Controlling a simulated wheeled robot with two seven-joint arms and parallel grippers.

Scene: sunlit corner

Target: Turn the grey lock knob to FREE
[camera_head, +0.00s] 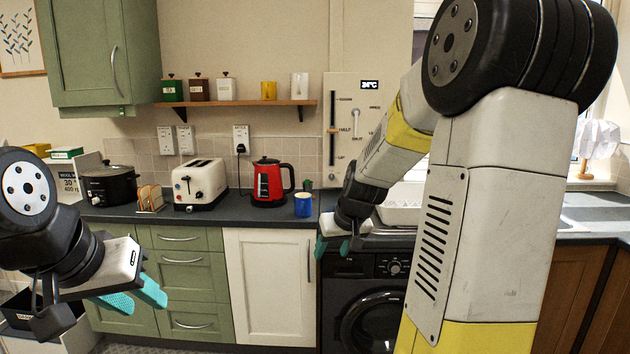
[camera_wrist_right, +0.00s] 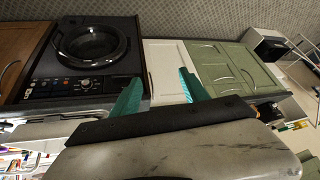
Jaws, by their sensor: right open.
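A pale wall panel (camera_head: 341,170) hangs right of the shelf in the head view. It carries a vertical slot with a slider and, to its right, a small grey lock knob (camera_head: 356,120) with a handle that looks upright. The tiny labels around it are too small to read surely. My right gripper (camera_head: 333,246) is open and empty, well below the panel, in front of the counter edge. Its teal fingers also show apart in the right wrist view (camera_wrist_right: 160,92), where the knob is not in view. My left gripper (camera_head: 136,297) is open and empty at lower left.
My right arm crosses just right of the panel. On the counter (camera_head: 235,208) stand a red kettle (camera_head: 268,184), a blue mug (camera_head: 303,205), a toaster (camera_head: 199,182) and a black cooker (camera_head: 109,187). A dark washing machine (camera_head: 340,290) stands below the counter. A shelf (camera_head: 235,103) holds canisters.

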